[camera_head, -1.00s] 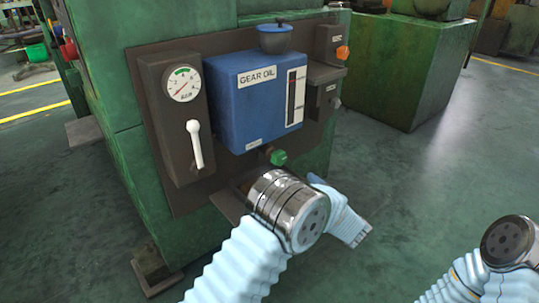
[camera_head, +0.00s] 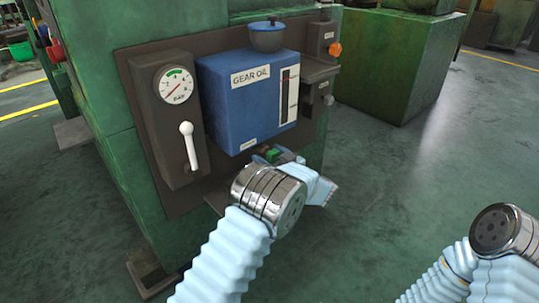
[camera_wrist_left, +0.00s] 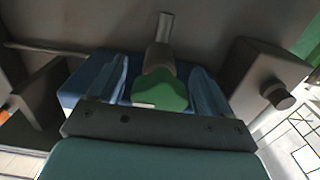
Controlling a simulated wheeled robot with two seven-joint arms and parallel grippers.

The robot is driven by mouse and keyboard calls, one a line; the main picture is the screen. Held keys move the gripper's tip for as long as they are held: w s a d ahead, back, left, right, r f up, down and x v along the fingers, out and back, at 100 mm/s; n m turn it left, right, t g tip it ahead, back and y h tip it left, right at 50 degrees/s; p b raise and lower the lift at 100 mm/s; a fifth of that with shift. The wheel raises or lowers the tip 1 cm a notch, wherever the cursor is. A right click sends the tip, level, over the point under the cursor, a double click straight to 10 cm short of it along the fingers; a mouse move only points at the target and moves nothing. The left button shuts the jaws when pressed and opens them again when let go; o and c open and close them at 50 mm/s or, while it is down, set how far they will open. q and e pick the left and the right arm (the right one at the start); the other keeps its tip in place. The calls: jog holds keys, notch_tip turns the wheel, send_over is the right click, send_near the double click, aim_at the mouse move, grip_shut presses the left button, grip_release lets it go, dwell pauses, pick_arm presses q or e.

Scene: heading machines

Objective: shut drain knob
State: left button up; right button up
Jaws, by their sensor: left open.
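The green drain knob (camera_head: 272,154) sits under the blue gear oil tank (camera_head: 235,110), partly hidden by my left gripper. In the left wrist view the green knob (camera_wrist_left: 160,91) shows on its grey stem, between the two bluish fingers of my left gripper (camera_wrist_left: 162,80). The fingers are open, one on each side of the knob, with visible gaps. In the head view my left gripper (camera_head: 280,155) reaches up to the knob from below. My right arm (camera_head: 503,232) shows at the lower right, but its gripper is not visible.
A pressure gauge (camera_head: 176,84) and a white lever (camera_head: 190,145) are on the panel left of the tank. An orange knob (camera_head: 335,48) and a grey knob (camera_head: 328,100) are at its right. A small dark tray (camera_head: 215,198) juts out below. The floor at right is clear.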

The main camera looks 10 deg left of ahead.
pick_arm(q)
jog(key=shift+w+a, duration=0.1)
jog(key=shift+w, duration=0.05)
jog(key=shift+c, duration=0.3)
jog(key=c, duration=1)
jog(key=shift+f+n+b, duration=0.2)
jog(key=shift+n+b, duration=0.5)
jog(key=shift+b, duration=0.4)
jog(key=n+b, duration=0.7)
jog(key=b, duration=0.1)
jog(key=shift+w, duration=0.1)
jog(key=n+b, duration=0.7)
jog(key=shift+r+b, duration=0.1)
jog(key=shift+b, duration=0.3)
jog(key=shift+r+n+b, duration=0.2)
jog(key=shift+n+b, duration=0.95)
jog(key=shift+n, duration=0.05)
pick_arm(e)
notch_tip(320, 180, down, 20)
jog(key=d, duration=0.1)
jog(key=shift+w+d, duration=0.35)
jog(key=shift+w, duration=0.1)
